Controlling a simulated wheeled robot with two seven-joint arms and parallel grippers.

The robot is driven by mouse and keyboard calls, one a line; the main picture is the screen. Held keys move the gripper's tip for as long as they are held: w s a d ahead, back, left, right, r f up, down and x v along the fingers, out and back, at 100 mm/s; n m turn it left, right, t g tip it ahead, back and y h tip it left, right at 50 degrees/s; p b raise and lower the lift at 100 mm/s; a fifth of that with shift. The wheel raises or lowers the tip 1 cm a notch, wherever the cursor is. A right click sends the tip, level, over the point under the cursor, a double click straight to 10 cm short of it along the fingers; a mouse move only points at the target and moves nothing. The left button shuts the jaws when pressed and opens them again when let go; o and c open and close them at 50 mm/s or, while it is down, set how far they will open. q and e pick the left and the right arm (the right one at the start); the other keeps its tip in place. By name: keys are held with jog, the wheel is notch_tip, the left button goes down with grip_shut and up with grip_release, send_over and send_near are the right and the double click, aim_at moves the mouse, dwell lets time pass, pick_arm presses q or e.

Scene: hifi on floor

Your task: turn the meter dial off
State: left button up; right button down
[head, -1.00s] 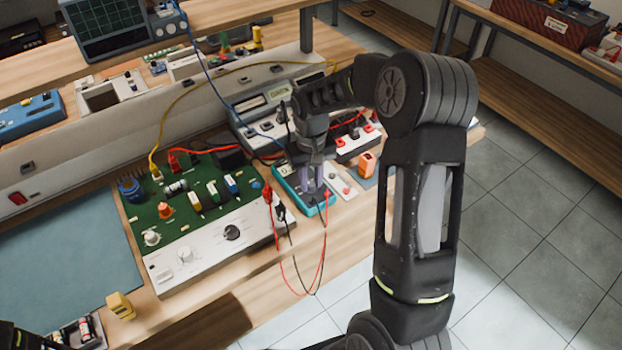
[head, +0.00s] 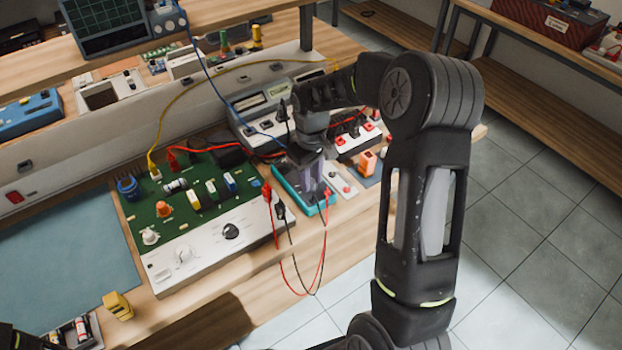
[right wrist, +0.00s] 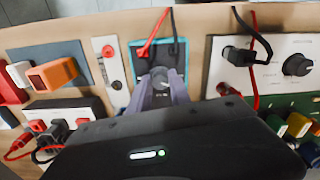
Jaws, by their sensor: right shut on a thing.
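The meter is a handheld unit with a teal casing (head: 323,208) lying on the bench, with a red and a black lead at its front end. It also shows in the right wrist view (right wrist: 136,62), where its dark dial (right wrist: 160,75) sits between the fingertips. My right gripper (head: 311,180) points down over the meter and is shut on the dial; its purple-grey fingers show in the right wrist view (right wrist: 160,82). The dial's marks are too small to read, and the head view hides most of it behind the gripper.
A green circuit board with a white control panel (head: 205,243) lies left of the meter. Red and black leads (head: 281,262) hang over the bench's front edge.

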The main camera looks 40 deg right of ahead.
aim_at(312, 182)
jog(key=n, duration=0.4)
jog(key=shift+n+b, duration=0.35)
jog(key=shift+n, duration=0.05)
jog(key=c, duration=1.2)
grip_release()
notch_tip(312, 182, up, 8)
jog(key=shift+f+b, duration=0.1)
jog(key=shift+b, duration=0.5)
